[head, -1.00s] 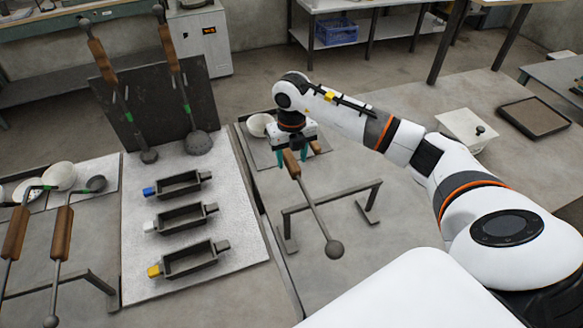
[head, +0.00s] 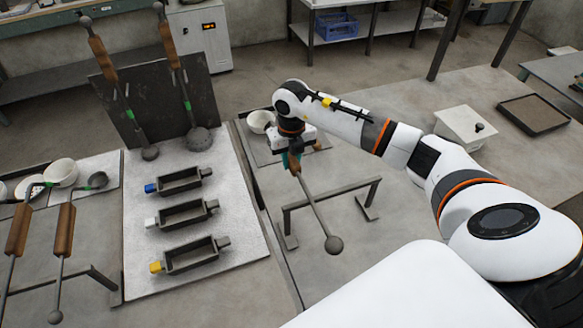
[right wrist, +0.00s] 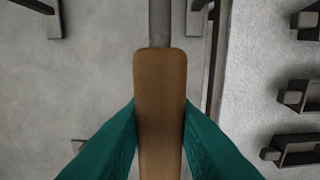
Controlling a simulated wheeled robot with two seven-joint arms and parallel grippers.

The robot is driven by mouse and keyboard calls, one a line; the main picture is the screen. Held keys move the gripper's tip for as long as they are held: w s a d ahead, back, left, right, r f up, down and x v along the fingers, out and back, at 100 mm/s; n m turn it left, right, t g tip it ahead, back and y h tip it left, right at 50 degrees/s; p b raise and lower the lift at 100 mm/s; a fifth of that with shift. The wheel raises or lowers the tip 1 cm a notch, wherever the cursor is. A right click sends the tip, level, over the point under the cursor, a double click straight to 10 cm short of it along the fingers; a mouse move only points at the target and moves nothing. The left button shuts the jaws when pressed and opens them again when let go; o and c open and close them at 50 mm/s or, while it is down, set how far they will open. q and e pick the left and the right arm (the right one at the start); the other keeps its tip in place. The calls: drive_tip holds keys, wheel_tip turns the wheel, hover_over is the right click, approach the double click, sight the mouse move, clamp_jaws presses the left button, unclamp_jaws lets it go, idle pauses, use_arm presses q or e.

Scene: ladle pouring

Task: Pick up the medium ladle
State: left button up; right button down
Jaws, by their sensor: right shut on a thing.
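My right gripper (head: 293,160) is shut on the wooden handle of a ladle (head: 312,205) on the right side of the table. A thin grey shaft runs from the handle toward me and ends in a dark ball. The far end of this ladle is hidden behind my gripper and arm. In the right wrist view, the brown handle (right wrist: 159,105) sits between the teal fingers, which press on both sides; the grey shaft runs up from it. I cannot tell its size against the other ladles. My left gripper is not in view.
A low metal rack (head: 330,192) stands under the held ladle's shaft. A white bowl (head: 260,121) is behind my gripper. Several molds sit on a pale board (head: 138,262) to the left. Two ladles lean on a dark upright plate (head: 115,97); others lie at far left.

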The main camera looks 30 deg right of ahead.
wheel_tip(320, 180, up, 9)
drive_tip(key=shift+w+f+b, duration=0.15)
drive_tip(key=shift+f+b, duration=0.05)
drive_tip(key=shift+b, duration=1.05)
drive_tip(key=shift+r, duration=0.8)
